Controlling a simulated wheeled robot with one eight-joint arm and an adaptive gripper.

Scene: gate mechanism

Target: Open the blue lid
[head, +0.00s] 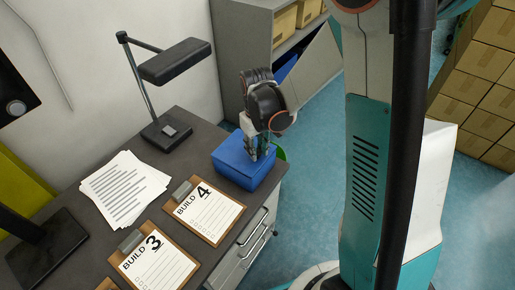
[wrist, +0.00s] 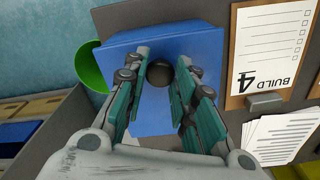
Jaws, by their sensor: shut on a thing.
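A blue box with a blue lid (head: 240,160) stands near the far right corner of the dark desk in the head view. The lid also shows in the wrist view (wrist: 205,50) and looks closed. My gripper (head: 259,155) points down over the lid. In the wrist view, my gripper (wrist: 158,78) has its two teal-padded fingers on either side of a dark round knob (wrist: 159,73) on the lid. The fingers are shut on the knob. In the head view the knob is hidden by the fingers.
A black lamp (head: 174,62), loose papers (head: 124,188) and clipboards marked BUILD 4 (head: 206,211) and BUILD 3 (head: 160,266) lie around the desk. A green round thing (wrist: 88,66) is beside the box. A grey shelf (head: 245,50) stands behind.

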